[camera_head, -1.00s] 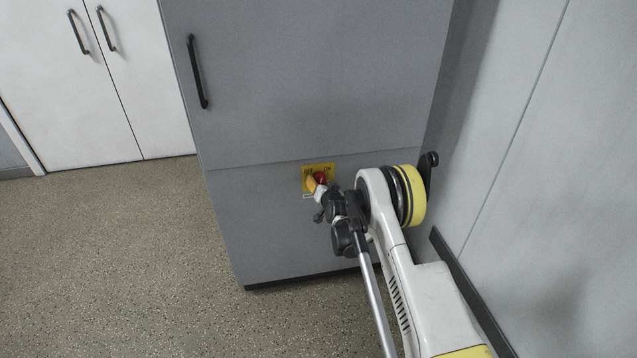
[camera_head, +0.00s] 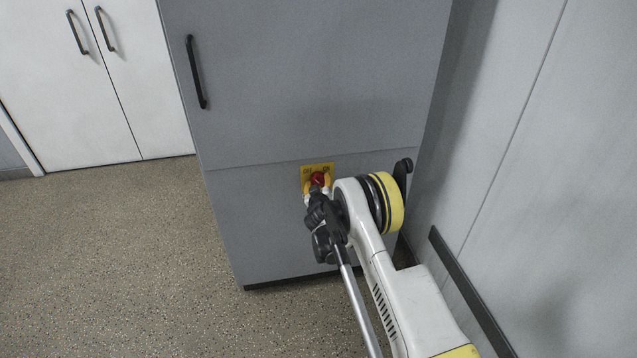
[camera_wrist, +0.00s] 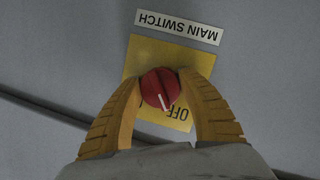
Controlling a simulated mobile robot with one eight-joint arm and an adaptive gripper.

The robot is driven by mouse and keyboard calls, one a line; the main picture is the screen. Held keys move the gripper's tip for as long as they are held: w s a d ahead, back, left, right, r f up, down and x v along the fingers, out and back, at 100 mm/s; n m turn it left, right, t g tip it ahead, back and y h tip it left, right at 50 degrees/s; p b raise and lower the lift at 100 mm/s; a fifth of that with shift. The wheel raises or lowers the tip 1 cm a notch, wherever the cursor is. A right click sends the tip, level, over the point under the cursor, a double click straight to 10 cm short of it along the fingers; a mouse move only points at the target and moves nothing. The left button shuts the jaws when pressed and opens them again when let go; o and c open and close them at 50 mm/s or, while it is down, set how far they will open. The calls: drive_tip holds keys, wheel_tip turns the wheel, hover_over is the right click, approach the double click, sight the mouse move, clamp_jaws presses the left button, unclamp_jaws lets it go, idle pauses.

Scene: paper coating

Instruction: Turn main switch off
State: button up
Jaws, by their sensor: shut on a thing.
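The main switch is a round red knob (camera_wrist: 160,89) on a yellow plate (camera_wrist: 142,60) on the grey cabinet front. A "MAIN SWITCH" label (camera_wrist: 178,27) shows upside down in the wrist view. The knob's white mark points down and slightly right there, towards the side with the printed "OFF"; the left finger hides part of the plate. In the head view the red knob (camera_head: 317,179) sits below the plate's printed "OFF" and "ON". My gripper (camera_wrist: 161,84) is shut on the knob, with one yellow finger on each side. In the head view the gripper is mostly hidden by the wrist.
The grey cabinet (camera_head: 300,80) has a black vertical handle (camera_head: 197,72) at upper left. A grey wall (camera_head: 560,180) stands close to the right of my arm. White cupboards (camera_head: 70,100) stand at the far left. The speckled floor (camera_head: 120,250) is clear at left.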

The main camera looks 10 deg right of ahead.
drive_tip(key=shift+a+n, duration=0.1)
drive_tip(key=shift+n, duration=0.6)
drive_tip(key=shift+h, duration=0.3)
drive_tip(key=o, duration=1.2)
drive_tip(key=v, duration=0.7)
drive_tip(key=shift+s, duration=0.25)
